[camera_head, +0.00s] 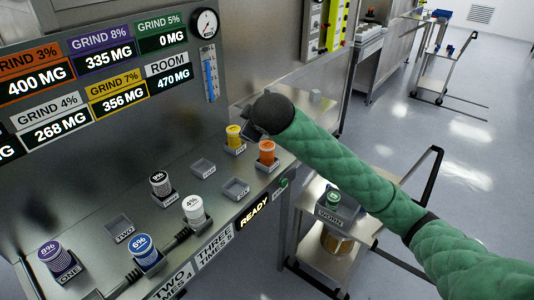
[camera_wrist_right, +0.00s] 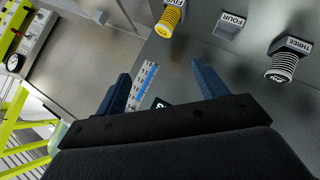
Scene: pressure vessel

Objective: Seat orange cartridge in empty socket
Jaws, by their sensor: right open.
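The orange cartridge (camera_head: 267,152) stands upright in a holder near the right end of the steel ledge, in the head view. Empty sockets show at FOUR (camera_head: 203,169), TWO (camera_head: 120,231) and one nearer the front edge (camera_head: 236,189). FOUR also shows in the wrist view (camera_wrist_right: 229,26). My right gripper (camera_wrist_right: 162,84) is open and empty, its two blue fingers wide apart. In the head view it is mostly hidden by its dark wrist, just behind and above the yellow and orange cartridges. The orange cartridge is not visible in the wrist view. My left gripper is not in view.
A yellow cartridge (camera_head: 233,135) stands beside the orange one. Black-and-white (camera_head: 160,184), white (camera_head: 194,211), blue (camera_head: 144,250) and purple (camera_head: 53,256) cartridges stand along the ledge. A cart on the right holds a green cartridge (camera_head: 333,199) in a WORN holder. A gauge panel (camera_head: 130,75) rises behind.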

